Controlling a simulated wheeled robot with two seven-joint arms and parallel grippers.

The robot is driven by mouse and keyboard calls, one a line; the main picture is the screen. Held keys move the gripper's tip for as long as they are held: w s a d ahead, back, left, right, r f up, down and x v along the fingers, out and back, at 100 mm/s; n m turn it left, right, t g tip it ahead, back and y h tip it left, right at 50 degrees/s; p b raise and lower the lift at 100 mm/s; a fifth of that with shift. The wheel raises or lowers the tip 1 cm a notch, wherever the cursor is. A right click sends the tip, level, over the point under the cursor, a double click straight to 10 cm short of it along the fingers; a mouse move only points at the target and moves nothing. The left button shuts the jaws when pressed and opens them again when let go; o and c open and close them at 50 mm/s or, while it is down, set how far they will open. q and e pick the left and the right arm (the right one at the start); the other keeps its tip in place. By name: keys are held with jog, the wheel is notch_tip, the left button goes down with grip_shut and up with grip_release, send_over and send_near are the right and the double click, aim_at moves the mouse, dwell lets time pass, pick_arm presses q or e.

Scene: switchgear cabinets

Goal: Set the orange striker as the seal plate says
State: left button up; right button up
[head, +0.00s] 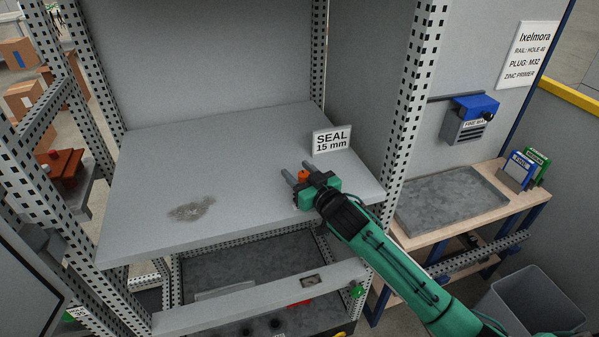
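The orange striker (304,176) is a small orange piece at the right side of the grey shelf, partly hidden by my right gripper. The seal plate (332,141) is a white sign reading "SEAL 15 mm", standing just behind it near the shelf's right edge. My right gripper (297,172) reaches in from the lower right, low over the shelf. Its two grey fingers are apart, with the orange striker showing between them, nearer the right finger. I cannot see whether the fingers touch it. My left gripper is not in view.
The grey shelf (150,190) is bare on its left except for a dark stain (191,209). A perforated upright (405,110) stands right of the shelf. Further right are a workbench (452,200), a blue-and-grey box (468,118), a wall sign (527,55) and a grey bin (530,305).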

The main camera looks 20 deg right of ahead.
grip_shut()
jog(key=shift+d+r+p, duration=0.1)
jog(key=shift+d+p, duration=0.25)
jog(key=shift+d, duration=1.25)
jog(key=shift+o, duration=0.5)
grip_release()
jog(key=shift+a, duration=0.1)
jog(key=shift+s+f, duration=0.2)
jog(key=shift+s, duration=0.1)
jog(key=b+v, duration=0.3)
jog(key=v, duration=1)
jog(key=shift+b, duration=0.3)
